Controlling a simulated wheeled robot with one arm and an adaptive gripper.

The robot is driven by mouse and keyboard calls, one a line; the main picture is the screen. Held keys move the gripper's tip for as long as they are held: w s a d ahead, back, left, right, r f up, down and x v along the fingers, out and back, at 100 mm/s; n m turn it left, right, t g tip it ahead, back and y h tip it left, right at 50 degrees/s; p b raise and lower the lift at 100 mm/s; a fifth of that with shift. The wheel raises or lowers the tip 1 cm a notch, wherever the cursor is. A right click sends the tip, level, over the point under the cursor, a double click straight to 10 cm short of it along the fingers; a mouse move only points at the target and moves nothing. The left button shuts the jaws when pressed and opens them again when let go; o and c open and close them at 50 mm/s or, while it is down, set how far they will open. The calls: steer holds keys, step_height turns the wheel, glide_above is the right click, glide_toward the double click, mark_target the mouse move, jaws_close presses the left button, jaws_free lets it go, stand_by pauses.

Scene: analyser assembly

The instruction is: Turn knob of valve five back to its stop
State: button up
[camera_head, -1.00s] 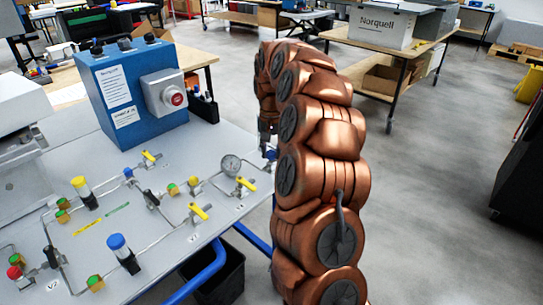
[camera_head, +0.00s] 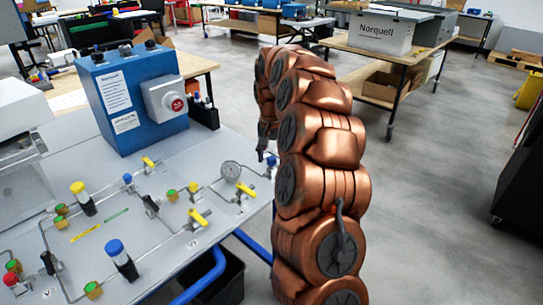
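The valve panel (camera_head: 150,215) is a light grey board with thin metal pipes and several valves with yellow, blue, green and red parts. A small blue knob (camera_head: 271,160) is at its right edge, beside the round gauge (camera_head: 231,171). My gripper (camera_head: 261,155) is small and dark, just left of this knob and partly hidden behind my copper arm. I cannot tell whether it touches the knob or how its fingers stand.
A blue control box (camera_head: 135,97) with a red button stands at the panel's back. A black bin (camera_head: 222,280) is below the front edge. A workbench (camera_head: 385,60) with a Norquell box (camera_head: 381,31) stands behind.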

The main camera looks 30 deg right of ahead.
mark_target(271, 158)
step_height(271, 158, up, 12)
stand_by(1.0)
stand_by(0.5)
